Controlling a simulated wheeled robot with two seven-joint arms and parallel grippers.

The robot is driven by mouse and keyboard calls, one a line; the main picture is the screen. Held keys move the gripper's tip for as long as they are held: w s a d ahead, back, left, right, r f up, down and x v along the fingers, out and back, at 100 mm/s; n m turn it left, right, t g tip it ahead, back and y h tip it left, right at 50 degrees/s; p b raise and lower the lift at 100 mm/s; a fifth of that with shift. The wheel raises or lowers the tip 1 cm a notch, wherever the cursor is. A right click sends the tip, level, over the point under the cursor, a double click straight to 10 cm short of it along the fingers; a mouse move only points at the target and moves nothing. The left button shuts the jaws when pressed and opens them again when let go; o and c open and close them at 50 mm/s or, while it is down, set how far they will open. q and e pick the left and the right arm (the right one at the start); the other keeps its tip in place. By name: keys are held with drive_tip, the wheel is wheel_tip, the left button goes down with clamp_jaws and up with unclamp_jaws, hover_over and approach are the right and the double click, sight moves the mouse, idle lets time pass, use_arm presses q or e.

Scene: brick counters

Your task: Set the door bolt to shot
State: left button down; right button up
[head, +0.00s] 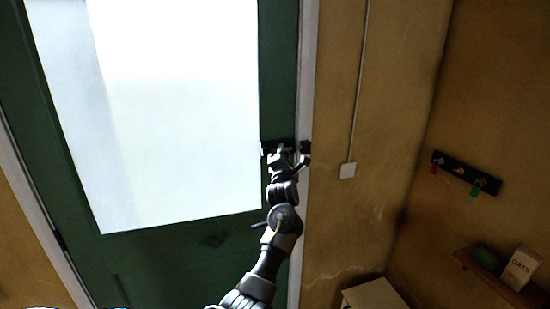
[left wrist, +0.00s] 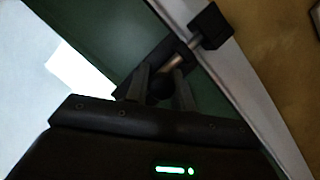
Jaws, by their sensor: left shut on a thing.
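The green door (head: 190,265) has a large bright glass pane. Its black bolt (head: 268,148) sits at the door's right edge, and the black keeper (head: 306,148) is on the white frame beside it. In the left wrist view a bare metal rod (left wrist: 178,61) runs from the bolt body (left wrist: 150,66) to the keeper (left wrist: 209,25). The rod's end meets the keeper's edge; how far it enters is hidden. My left gripper (head: 287,158) is at the bolt, its fingers (left wrist: 160,90) shut on the dark bolt knob (left wrist: 158,87). My right gripper is not in view.
A light switch (head: 347,170) with a conduit is on the yellow wall right of the door. A key rack (head: 465,172) hangs on the right wall above a shelf (head: 495,284) with an oats box (head: 521,268). A pale box-like top (head: 374,294) stands low by the wall.

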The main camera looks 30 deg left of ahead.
use_arm(q)
drive_tip(key=shift+r, duration=0.2)
drive_tip(key=c, duration=1.4)
unclamp_jaws()
drive_tip(key=shift+w+d, duration=0.15)
drive_tip(key=shift+c, duration=0.2)
drive_tip(key=shift+o, duration=0.9)
drive_tip(key=shift+w+f, duration=0.1)
drive_tip(key=shift+w, duration=0.05)
drive_tip(key=shift+f, duration=0.1)
drive_tip(key=shift+s+f, duration=0.1)
drive_tip(key=shift+s, duration=0.15)
drive_tip(key=b+v, duration=0.4)
drive_tip(key=v, duration=0.6)
drive_tip(key=shift+b, duration=0.4)
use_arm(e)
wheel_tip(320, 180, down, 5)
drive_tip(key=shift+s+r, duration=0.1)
